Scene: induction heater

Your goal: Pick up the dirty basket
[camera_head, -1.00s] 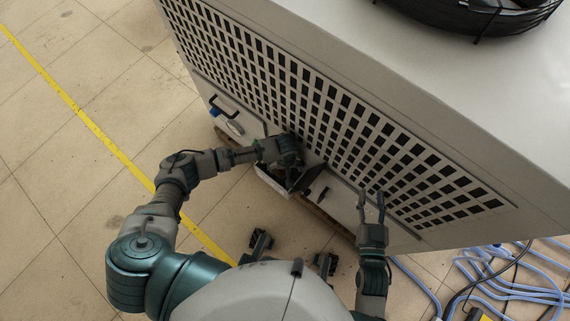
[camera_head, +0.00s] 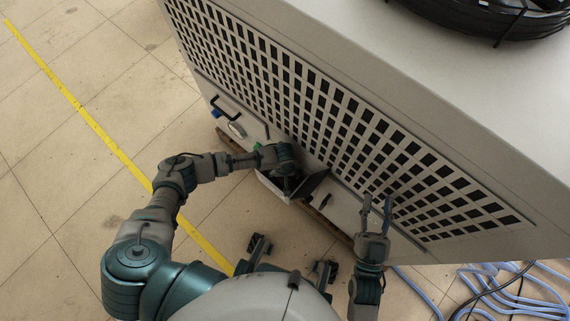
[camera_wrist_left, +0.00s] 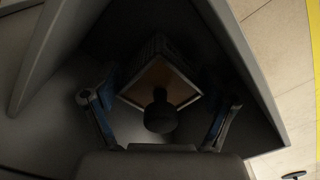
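The basket (camera_wrist_left: 156,76) shows in the left wrist view as a dark square box with a brownish inside and a black round knob (camera_wrist_left: 160,114) at its middle. It sits within grey compartment walls, in deep shadow. My left gripper (camera_wrist_left: 160,112) is open, with one finger on each side of the basket and knob. I cannot tell whether the fingers touch it. In the head view my left gripper (camera_head: 287,165) is over the open compartment (camera_head: 272,186) low on the machine, and the arm hides the basket. My right gripper (camera_head: 376,212) is open and empty in front of the grille.
The large grey machine (camera_head: 430,90) with a square-holed grille fills the right side. An open dark flap (camera_head: 315,184) stands beside the compartment. A gauge (camera_head: 236,129) and black handle (camera_head: 225,104) are to its left. Blue hoses (camera_head: 500,290) lie lower right. The left floor is clear.

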